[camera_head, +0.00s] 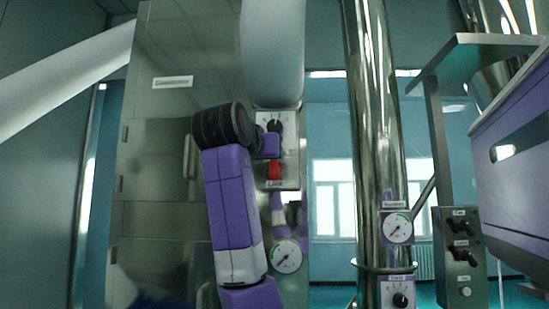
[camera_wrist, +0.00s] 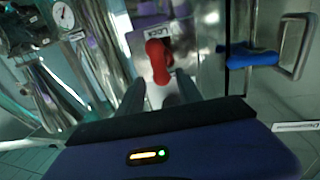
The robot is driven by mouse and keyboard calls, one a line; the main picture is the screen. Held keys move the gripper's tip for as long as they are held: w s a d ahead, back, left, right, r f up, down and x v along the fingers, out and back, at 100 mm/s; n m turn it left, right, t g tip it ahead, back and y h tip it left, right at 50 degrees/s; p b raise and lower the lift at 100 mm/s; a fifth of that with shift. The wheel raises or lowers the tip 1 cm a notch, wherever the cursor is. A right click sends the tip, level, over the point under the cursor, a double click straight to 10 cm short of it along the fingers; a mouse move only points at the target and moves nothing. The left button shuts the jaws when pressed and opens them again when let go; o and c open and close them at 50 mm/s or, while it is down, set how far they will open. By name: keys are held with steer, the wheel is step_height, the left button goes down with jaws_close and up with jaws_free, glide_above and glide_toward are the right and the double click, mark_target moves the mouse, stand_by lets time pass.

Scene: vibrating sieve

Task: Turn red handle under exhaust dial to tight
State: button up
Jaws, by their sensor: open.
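The red handle (camera_head: 274,168) sits on a pale panel (camera_head: 291,178) below a black knob dial (camera_head: 275,127); the dial's lettering is too small to read. In the wrist view the red handle (camera_wrist: 158,62) is close ahead, its lower end between the two dark fingertips of my gripper (camera_wrist: 160,92). The fingers stand apart, one to each side. I cannot tell whether either touches the handle. In the head view my purple arm rises left of the panel, and its wrist hides part of the panel's left side.
A round gauge (camera_head: 286,256) is below the panel. A shiny vertical pipe (camera_head: 378,130) with another gauge (camera_head: 397,228) stands to the right. A metal cabinet (camera_head: 160,120) is at left. In the wrist view, a door handle (camera_wrist: 296,45) with a blue piece (camera_wrist: 250,55) is at right.

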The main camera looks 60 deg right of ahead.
mark_target(274, 165)
steer(key=shift+w+d+p, duration=0.2)
steer(key=shift+d+p, duration=0.1)
steer(key=shift+d, duration=0.6)
steer(key=shift+w+d+p, duration=0.2)
steer(key=shift+d+p, duration=0.1)
steer(key=shift+d, duration=0.6)
steer(key=shift+w+d+p, duration=0.2)
steer(key=shift+d+p, duration=0.1)
steer(key=shift+d, duration=0.6)
jaws_close()
